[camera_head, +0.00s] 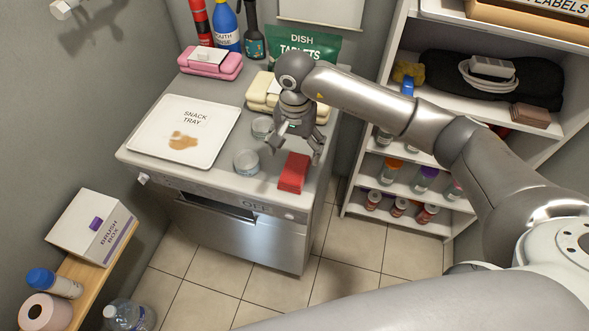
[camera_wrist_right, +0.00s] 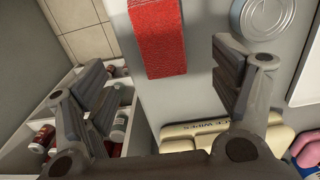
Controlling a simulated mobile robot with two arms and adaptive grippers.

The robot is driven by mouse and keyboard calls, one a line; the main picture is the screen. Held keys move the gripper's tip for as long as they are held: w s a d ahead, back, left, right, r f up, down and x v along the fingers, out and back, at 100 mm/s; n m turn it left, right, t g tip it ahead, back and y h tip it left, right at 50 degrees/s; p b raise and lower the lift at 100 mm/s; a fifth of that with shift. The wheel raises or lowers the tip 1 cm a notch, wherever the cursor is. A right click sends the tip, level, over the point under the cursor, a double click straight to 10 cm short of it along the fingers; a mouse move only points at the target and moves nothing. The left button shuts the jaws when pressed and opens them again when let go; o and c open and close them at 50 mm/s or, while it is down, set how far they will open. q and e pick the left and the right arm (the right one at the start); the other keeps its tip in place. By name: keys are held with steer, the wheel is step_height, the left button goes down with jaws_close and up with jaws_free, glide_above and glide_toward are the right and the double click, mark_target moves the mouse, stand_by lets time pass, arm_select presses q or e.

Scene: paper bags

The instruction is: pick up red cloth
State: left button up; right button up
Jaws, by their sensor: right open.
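The red cloth (camera_head: 293,174) is a small folded block lying on the grey counter top (camera_head: 215,182), near its front right corner. My right gripper (camera_head: 296,152) is open above the counter, pointing down just behind the cloth, with nothing between its fingers. In the right wrist view, the red cloth (camera_wrist_right: 157,38) lies beyond and between the open fingers (camera_wrist_right: 160,68), and its textured top shows. The fingers appear apart from the cloth. My left gripper is not in view.
Two round tins stand close left of the cloth, the front one (camera_head: 246,163) nearest. A snack tray (camera_head: 152,150) with a brown stain lies further left. Yellow wipes packs (camera_head: 262,92) lie behind the gripper. A shelf unit (camera_head: 352,190) with jars stands to the right, past a floor gap.

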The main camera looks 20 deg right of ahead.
mark_target(295, 169)
step_height(295, 169, down, 3)
steer(key=shift+r+p, duration=0.1)
steer(key=shift+p, duration=0.2)
steer(key=shift+s+a+f+p, duration=0.15)
steer(key=shift+f+p, duration=0.4)
steer(key=shift+f, duration=0.1)
step_height(295, 169, down, 3)
steer(key=shift+f+p, duration=0.1)
steer(key=shift+p, duration=0.65)
steer(key=shift+f, duration=0.5)
steer(key=c, duration=1)
steer(key=shift+r, duration=0.1)
steer(key=shift+c, duration=0.2)
